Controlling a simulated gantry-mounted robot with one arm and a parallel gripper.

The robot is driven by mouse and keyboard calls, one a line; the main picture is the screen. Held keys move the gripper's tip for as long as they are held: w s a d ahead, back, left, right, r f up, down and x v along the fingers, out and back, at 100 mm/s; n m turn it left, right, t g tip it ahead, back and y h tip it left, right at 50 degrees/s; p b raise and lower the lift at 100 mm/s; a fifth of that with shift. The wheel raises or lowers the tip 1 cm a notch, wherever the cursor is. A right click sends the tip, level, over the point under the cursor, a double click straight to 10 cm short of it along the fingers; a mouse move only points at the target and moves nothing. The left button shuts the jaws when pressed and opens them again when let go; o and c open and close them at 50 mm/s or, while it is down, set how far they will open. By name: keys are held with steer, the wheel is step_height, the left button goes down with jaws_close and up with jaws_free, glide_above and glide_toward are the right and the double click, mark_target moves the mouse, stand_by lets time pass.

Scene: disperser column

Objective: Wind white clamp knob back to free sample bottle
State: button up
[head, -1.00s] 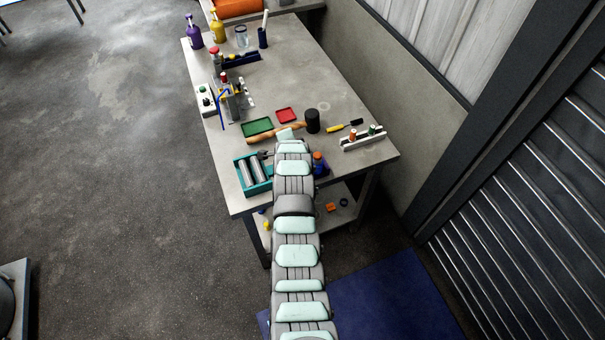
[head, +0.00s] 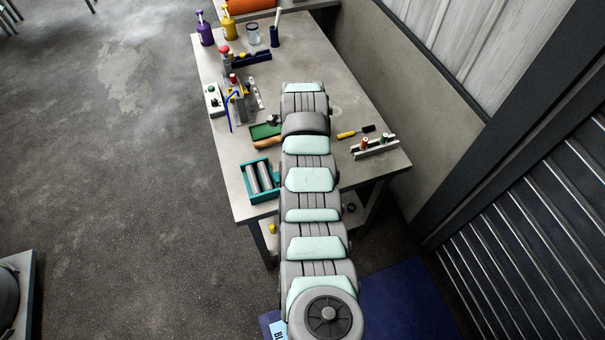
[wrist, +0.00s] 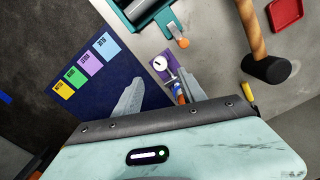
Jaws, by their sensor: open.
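In the wrist view, a round white knob (wrist: 161,63) sits on a purple clamp body (wrist: 155,75) near the table's edge. An orange and blue piece (wrist: 178,90), perhaps the sample bottle, shows just below and right of it, partly behind my right finger. My gripper (wrist: 158,76) is open, its two fingers spread apart. The knob appears just beyond and between the fingertips, with no contact visible. How far it is in depth I cannot tell. In the head view my arm hides the clamp, the knob and the bottle.
A teal roller tray (head: 262,180) stands left of my arm. A black-headed mallet (wrist: 265,65) and a red tray (wrist: 287,14) lie on the table. A white rack (head: 375,148) stands to the right. Coloured cards (wrist: 85,70) lie over the dark blue floor mat.

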step_height(320, 180, down, 6)
steer(key=shift+r+b, duration=0.25)
steer(key=shift+b, duration=0.15)
steer(key=shift+f+b, duration=0.95)
steer(key=shift+f, duration=0.5)
steer(key=shift+c, duration=0.5)
jaws_close()
